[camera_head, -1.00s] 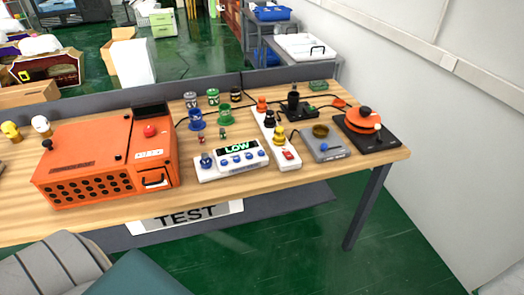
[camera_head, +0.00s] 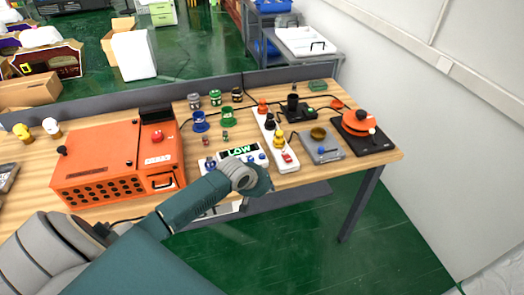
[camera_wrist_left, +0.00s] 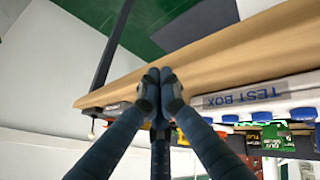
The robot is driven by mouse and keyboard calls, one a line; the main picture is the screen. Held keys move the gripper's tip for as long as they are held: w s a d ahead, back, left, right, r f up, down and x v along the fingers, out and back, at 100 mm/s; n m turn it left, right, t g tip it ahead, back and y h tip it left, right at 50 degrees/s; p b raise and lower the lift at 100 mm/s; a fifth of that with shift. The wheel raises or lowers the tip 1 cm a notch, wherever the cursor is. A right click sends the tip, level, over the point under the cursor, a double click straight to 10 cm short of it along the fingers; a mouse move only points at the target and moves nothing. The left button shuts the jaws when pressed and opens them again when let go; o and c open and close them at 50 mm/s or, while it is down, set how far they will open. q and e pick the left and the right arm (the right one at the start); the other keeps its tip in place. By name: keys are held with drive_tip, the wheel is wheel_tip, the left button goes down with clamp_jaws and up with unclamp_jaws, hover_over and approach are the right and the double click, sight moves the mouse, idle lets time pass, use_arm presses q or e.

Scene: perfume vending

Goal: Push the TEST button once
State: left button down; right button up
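The white test box (camera_head: 258,149) with a green-lit "LOW" display stands near the table's front edge. Blue knobs or buttons line its front, one blue button (camera_head: 262,159) showing above my arm. In the left wrist view its "TEST BOX" label (camera_wrist_left: 243,97) and blue buttons (camera_wrist_left: 272,115) are at the right. Which button is TEST cannot be read. My left gripper (camera_wrist_left: 159,88) has its fingertips together, empty, in front of the box's left end in that view, apart from the buttons. In the head view my left wrist (camera_head: 240,178) covers the box's front. My right gripper is out of view.
An orange machine (camera_head: 98,160) stands left of the test box. Coloured jars are behind. The floor in front of the table is clear.

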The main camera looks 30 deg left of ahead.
use_arm(q)
drive_tip(key=w+a+r+n+t, duration=0.1)
drive_tip(key=w+a+r+n, duration=0.1)
drive_tip(key=w+a+r, duration=0.2)
drive_tip(key=w+a+r+n+t, duration=0.1)
drive_tip(key=w+a+r+n, duration=0.2)
drive_tip(key=r, duration=0.7)
drive_tip(key=w+a, duration=0.2)
drive_tip(key=shift+w+a+r+n+y, duration=0.3)
drive_tip(key=shift+w, duration=0.05)
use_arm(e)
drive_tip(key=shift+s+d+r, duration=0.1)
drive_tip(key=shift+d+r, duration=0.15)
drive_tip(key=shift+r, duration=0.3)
use_arm(q)
drive_tip(key=shift+f, duration=0.1)
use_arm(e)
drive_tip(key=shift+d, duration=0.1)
use_arm(q)
drive_tip(key=b, duration=0.7)
hover_over(262, 157)
wheel_tip(262, 157, down, 6)
drive_tip(key=shift+a+f, duration=0.1)
drive_tip(key=shift+f, duration=0.15)
drive_tip(key=shift+f+b, duration=0.4)
drive_tip(key=shift+f, duration=0.7)
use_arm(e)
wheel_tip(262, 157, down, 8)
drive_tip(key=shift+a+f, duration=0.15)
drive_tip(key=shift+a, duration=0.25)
